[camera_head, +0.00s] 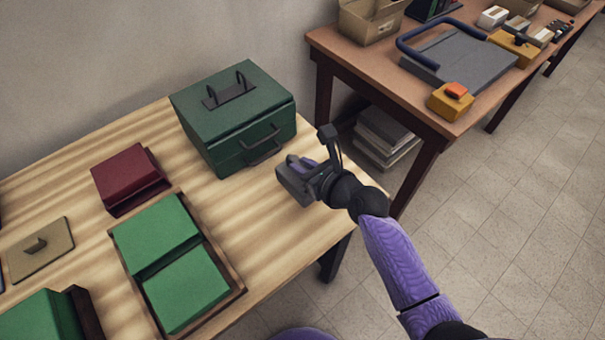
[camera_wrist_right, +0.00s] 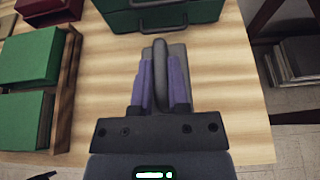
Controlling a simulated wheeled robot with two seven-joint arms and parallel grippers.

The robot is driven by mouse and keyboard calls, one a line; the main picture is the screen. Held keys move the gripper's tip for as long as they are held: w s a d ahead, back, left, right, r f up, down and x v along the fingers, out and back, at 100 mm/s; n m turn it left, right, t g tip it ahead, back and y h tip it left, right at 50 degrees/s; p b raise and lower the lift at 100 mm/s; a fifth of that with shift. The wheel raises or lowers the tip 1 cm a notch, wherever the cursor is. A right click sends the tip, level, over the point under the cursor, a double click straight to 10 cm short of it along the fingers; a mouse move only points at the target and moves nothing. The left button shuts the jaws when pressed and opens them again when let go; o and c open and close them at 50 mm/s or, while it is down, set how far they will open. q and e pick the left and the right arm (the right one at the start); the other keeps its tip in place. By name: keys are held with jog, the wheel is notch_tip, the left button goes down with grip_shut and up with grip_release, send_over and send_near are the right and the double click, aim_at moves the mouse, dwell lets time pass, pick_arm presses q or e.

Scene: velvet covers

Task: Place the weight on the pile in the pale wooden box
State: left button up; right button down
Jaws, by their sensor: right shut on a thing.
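My right gripper (camera_head: 301,181) is shut on a grey weight (camera_wrist_right: 180,52), gripping its upright handle between the purple fingers in the right wrist view. The weight is over the right part of the striped table, to the right of the boxes; whether it touches the table is unclear. A shallow brown wooden box (camera_head: 225,260) holds two green piles, a far one (camera_head: 155,232) and a near one (camera_head: 187,289), side by side. It also shows at left in the right wrist view (camera_wrist_right: 64,95). A second, darker box (camera_head: 86,312) with a green pile is cut off at lower left. My left gripper is out of view.
A green metal case (camera_head: 235,112) with handles stands at the back of the table. A dark red box (camera_head: 130,180) and a tan plate with a knob (camera_head: 40,249) lie left. The tabletop around the gripper is clear. Another table (camera_head: 410,92) stands at right.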

aim_at(290, 180)
notch_tip(290, 180, down, 2)
jog(key=shift+w+f+b, duration=0.1)
jog(key=shift+b, duration=0.35)
notch_tip(290, 180, down, 4)
jog(key=shift+r+b, duration=0.2)
jog(key=shift+b, duration=1.05)
jog(key=shift+r, duration=0.15)
jog(key=c, duration=0.7)
grip_release()
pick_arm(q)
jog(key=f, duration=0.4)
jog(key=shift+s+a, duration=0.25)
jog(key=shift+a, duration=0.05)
pick_arm(e)
jog(key=shift+o, duration=0.5)
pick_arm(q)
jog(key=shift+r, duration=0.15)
pick_arm(e)
jog(key=shift+s, duration=0.2)
